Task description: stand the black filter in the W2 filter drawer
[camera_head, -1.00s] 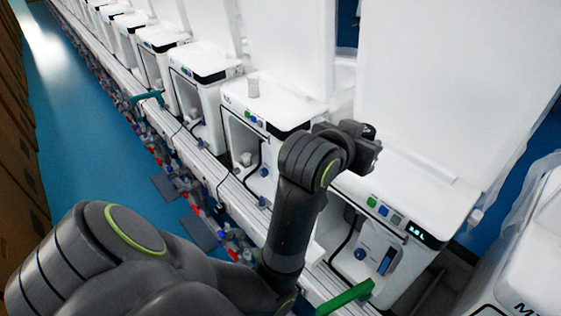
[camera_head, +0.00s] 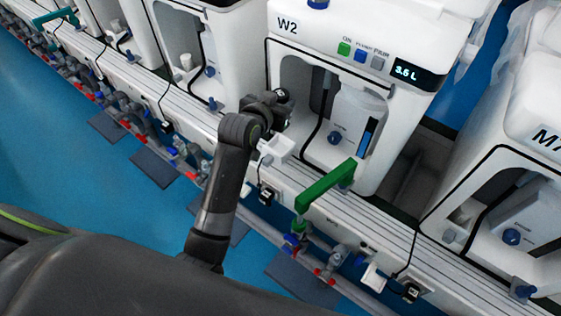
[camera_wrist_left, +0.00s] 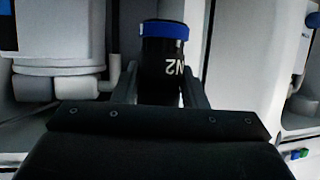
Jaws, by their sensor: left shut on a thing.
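The black filter (camera_wrist_left: 160,75) with a blue band at its top and white lettering stands between the fingers of my left gripper (camera_wrist_left: 158,92) in the left wrist view. The gripper is shut on it. In the head view my left gripper (camera_head: 272,108) is at the front left of the white W2 unit (camera_head: 322,45); the filter is hard to make out there. A small white drawer-like tray (camera_head: 277,147) juts from the front just below the gripper. I cannot tell whether it is empty. My right gripper is not in view.
A green lever handle (camera_head: 325,186) sticks out at the front, right of the tray. A white canister (camera_head: 355,112) stands inside the W2 bay. Pipes with red and blue valves run below the rail (camera_head: 385,220). The blue floor (camera_head: 70,165) is clear at left.

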